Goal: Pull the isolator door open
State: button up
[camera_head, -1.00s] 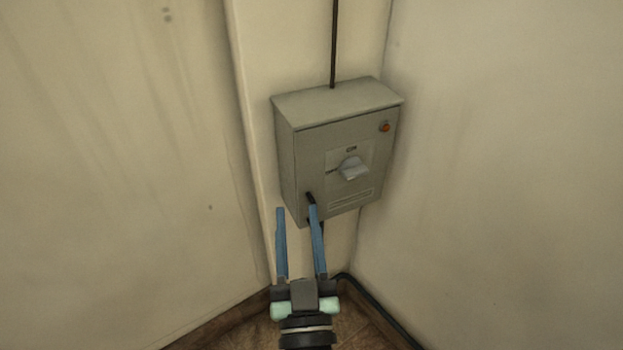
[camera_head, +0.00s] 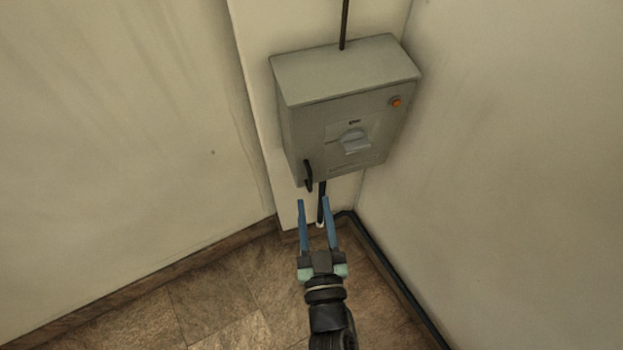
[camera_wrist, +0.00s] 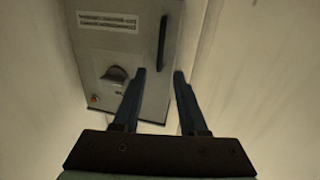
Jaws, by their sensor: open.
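The isolator (camera_head: 330,140) is a grey box on the wall with its door shut. A black handle (camera_head: 308,175) stands at the door's lower left edge in the head view; it also shows in the wrist view (camera_wrist: 162,42). A pale rotary switch (camera_head: 355,140) sits mid-door, and it shows dark in the wrist view (camera_wrist: 116,76). My gripper (camera_head: 313,200) has blue fingers, open and empty, just below the handle in the head view. In the wrist view the fingertips (camera_wrist: 159,72) point toward the handle, apart from it as far as I can tell.
An orange lamp (camera_head: 396,102) is on the door's upper right. A dark cable (camera_head: 345,25) runs up from the box and another (camera_head: 321,203) runs down. Walls (camera_head: 500,170) close in on both sides; brown floor (camera_head: 210,300) lies clear below.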

aim_at(310, 179)
jog(key=w, duration=0.6)
jog(key=shift+a, duration=0.35)
grip_shut()
dwell(1.1)
